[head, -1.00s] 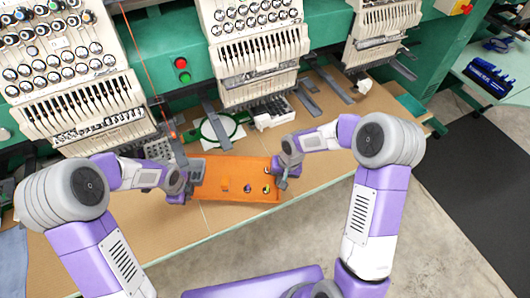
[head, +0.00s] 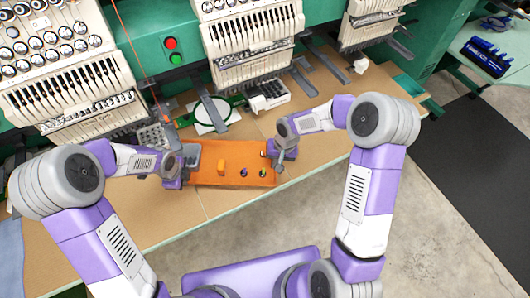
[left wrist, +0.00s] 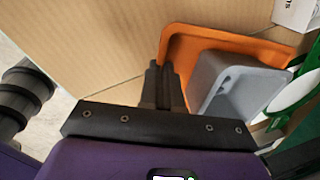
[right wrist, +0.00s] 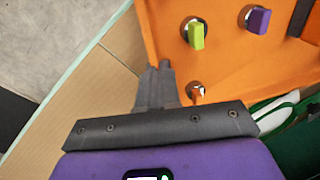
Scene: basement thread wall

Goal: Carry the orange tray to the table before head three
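The orange tray (head: 205,178) is at the front of the tan table, below the middle machine head in the head view. My left gripper (head: 178,174) is at its left end; in the left wrist view its fingers (left wrist: 163,85) are together on the tray's rim (left wrist: 190,36). My right gripper (head: 281,158) is at the right end; in the right wrist view its fingers (right wrist: 155,82) close on the tray wall (right wrist: 150,30). The tray holds a grey bin (left wrist: 240,88), a yellow-green peg (right wrist: 196,36), a purple peg (right wrist: 259,20) and an orange piece (head: 221,167). Whether the tray touches the table is unclear.
The tan table (head: 330,150) runs along the green embroidery machine. A green hoop (head: 212,115) and a white box (head: 268,95) lie behind the tray. Grey machine arms reach over the table. A side table (head: 500,90) with a blue rack (head: 488,57) stands at the right.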

